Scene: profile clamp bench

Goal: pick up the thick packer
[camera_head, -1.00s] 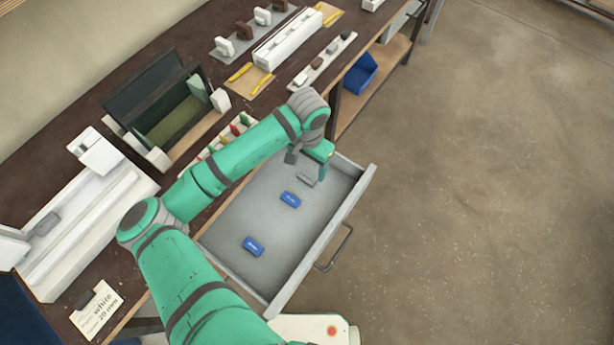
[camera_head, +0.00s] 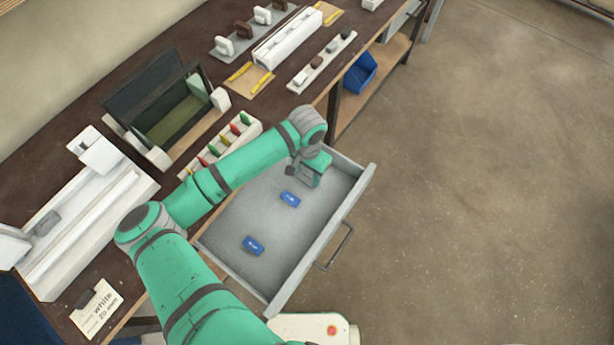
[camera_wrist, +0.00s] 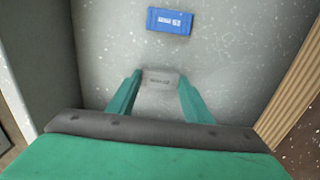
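A light grey labelled block (camera_wrist: 160,79) lies in the open drawer, between the two fingers of my gripper (camera_wrist: 160,77). The fingers are apart, one on each side of it, with no clear grip on it. In the head view my gripper (camera_head: 308,180) is low over the drawer's far end and hides the grey block. Two blue labelled blocks also lie in the drawer, one near the middle (camera_head: 290,199) and one nearer the front left (camera_head: 253,246). One blue block (camera_wrist: 170,20) shows ahead of the fingers in the wrist view. The labels are too small to tell which block is the thick packer.
The grey drawer (camera_head: 333,232) has raised walls close around my gripper. The dark bench (camera_head: 70,135) holds a white profile fixture (camera_head: 90,225), an open dark box (camera_head: 160,125), a rack of coloured pieces (camera_head: 247,125) and a label card (camera_head: 97,309).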

